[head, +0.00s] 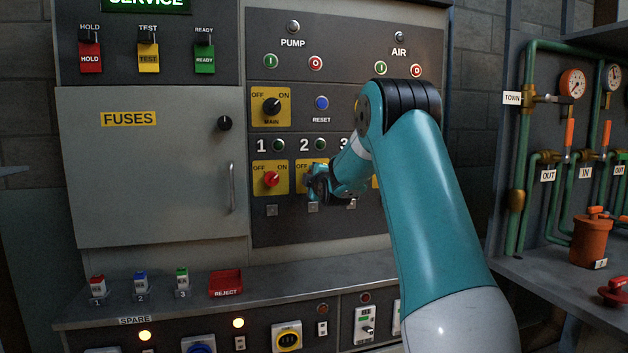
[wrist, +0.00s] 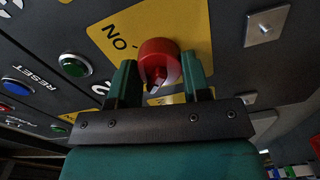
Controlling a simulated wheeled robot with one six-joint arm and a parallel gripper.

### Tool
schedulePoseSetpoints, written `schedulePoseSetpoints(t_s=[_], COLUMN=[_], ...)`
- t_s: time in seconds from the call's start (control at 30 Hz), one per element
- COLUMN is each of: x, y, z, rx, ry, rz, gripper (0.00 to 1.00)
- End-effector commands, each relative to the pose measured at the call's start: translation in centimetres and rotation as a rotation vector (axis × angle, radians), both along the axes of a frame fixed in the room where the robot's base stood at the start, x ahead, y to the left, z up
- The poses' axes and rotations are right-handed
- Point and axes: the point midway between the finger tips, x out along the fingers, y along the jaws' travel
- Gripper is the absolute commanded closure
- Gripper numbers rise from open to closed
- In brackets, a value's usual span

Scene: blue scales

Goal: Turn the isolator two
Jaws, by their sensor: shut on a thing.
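The isolator two is a red rotary knob (wrist: 158,62) on a yellow plate (wrist: 190,25) with the word ON showing in the wrist view. My gripper (wrist: 160,84) has its two green fingers on either side of the red knob and is shut on it. In the head view my gripper (head: 318,184) is at the panel below the number 2 (head: 304,145) and hides the knob and most of its plate. The knob's exact pointing direction is hard to tell.
Isolator one's red knob (head: 271,179) is close on the left. A green lamp (head: 320,144) and the blue RESET button (head: 322,103) are above. A small metal bracket (head: 313,208) is below. My arm covers the panel's right side, including most of isolator three.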

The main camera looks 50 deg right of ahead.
Motion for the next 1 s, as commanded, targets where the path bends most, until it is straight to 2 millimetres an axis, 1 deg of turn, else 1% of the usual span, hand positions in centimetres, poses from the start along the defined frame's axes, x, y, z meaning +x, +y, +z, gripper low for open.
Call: schedulePoseSetpoints(t_s=[0.07, 0.1, 0.17, 0.2, 0.5, 0.57, 0.67, 0.77, 1.0], x=[0.1, 0.1, 0.1, 0.1, -0.1, -0.3, -1.3, -3.1, -8.4], y=[0.2, 0.2, 0.2, 0.1, 0.0, 0.1, 0.7, 1.8, 5.1], z=[0.0, 0.0, 0.0, 0.0, 0.0, 0.0, 0.0, -0.1, -0.1], rx=[0.000, 0.000, 0.000, 0.000, 0.000, 0.000, 0.000, 0.001, 0.000], ry=[-0.001, -0.001, -0.001, -0.001, -0.001, -0.001, -0.002, -0.003, -0.004], rz=[0.005, 0.005, 0.005, 0.004, 0.000, 0.000, 0.000, 0.000, -0.001], gripper=[0.80, 0.54, 0.40, 0.31, 0.31, 0.31, 0.31, 0.31, 0.31])
